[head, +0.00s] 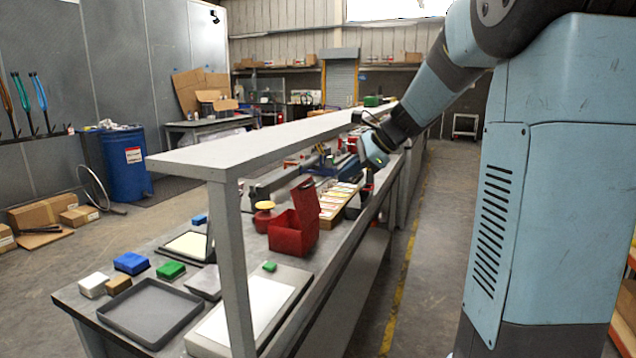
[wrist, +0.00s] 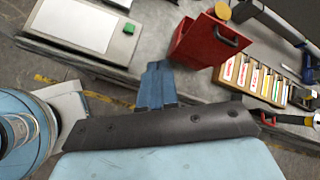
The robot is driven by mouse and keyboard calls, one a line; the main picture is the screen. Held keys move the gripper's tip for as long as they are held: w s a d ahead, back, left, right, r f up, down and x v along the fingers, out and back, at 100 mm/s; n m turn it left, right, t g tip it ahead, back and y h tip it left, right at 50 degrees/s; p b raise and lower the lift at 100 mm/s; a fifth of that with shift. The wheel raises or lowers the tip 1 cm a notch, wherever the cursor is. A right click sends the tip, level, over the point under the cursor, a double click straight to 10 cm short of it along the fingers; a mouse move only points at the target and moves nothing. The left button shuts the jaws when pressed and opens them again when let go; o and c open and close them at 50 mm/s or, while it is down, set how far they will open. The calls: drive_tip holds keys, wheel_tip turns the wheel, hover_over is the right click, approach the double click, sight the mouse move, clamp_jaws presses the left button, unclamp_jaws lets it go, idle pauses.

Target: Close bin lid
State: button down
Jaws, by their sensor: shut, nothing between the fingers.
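The red bin (head: 287,238) stands on the workbench, its red lid (head: 306,205) raised upright at its far right side. In the wrist view the bin (wrist: 183,38) shows past my fingers, up and to the right. Its lid (wrist: 213,45) carries a dark handle and faces my side. My gripper (wrist: 157,66) is shut and empty, apart from the bin and lid. In the head view my gripper (head: 366,187) is beyond the bin and to its right, near the bench edge, partly blended with the things behind it.
A tray of colored cards (head: 335,203) lies just behind the bin. A white-topped scale with a green block (head: 269,267) is in front of it. A shelf (head: 270,140) on posts overhangs the bench. The aisle floor (head: 430,250) on the right is clear.

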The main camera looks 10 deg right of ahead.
sight(313, 184)
drive_tip(key=w+d+f+m+t+y, duration=0.2)
drive_tip(key=w+d+m, duration=0.55)
drive_tip(key=w, duration=0.45)
drive_tip(key=shift+n, duration=0.25)
drive_tip(key=x, duration=1.3)
drive_tip(key=shift+w+a, duration=0.15)
drive_tip(key=shift+a, duration=0.2)
drive_tip(key=shift+d, duration=0.15)
